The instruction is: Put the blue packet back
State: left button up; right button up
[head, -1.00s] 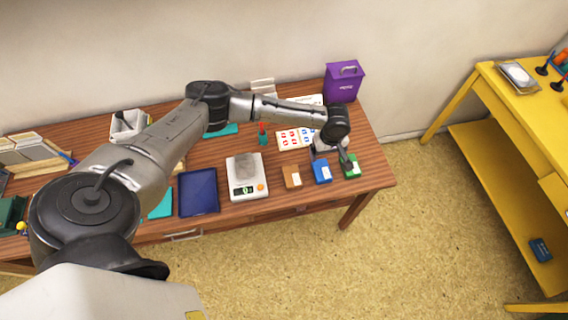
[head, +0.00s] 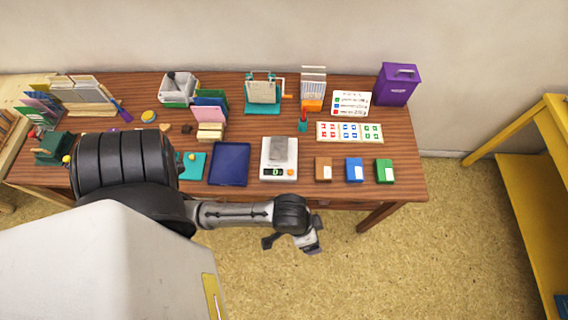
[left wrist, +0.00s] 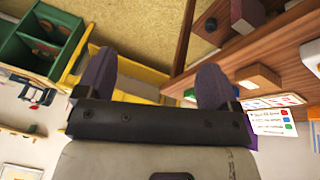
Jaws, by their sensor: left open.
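The blue packet (head: 354,170) lies on the wooden table near its front edge. It has a white label and sits between the brown packet (head: 323,169) on its left and the green packet (head: 384,171) on its right, with gaps between them. My left gripper (head: 293,245) is in front of the table, over the floor, apart from all three packets. Its two dark fingers are spread and empty in the left wrist view (left wrist: 153,78). I cannot make out the blue packet in the left wrist view. My right gripper is not in view.
A scale (head: 265,171) bearing a grey block and a dark blue tray (head: 213,177) stand left of the packets. Behind the packets lie a card with coloured squares (head: 326,132) and a purple box (head: 397,85). A yellow shelf (head: 548,150) stands at the right.

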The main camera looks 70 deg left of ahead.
pick_arm(q)
jog(key=s+a+r+y, duration=0.1)
jog(key=s+a+y, duration=0.1)
jog(key=s+a, duration=0.4)
jog(key=shift+s+r+m, duration=0.15)
jog(key=shift+r+m, duration=0.15)
jog(key=shift+m, duration=0.1)
notch_tip(320, 180, down, 45)
jog(key=b, duration=4.5)
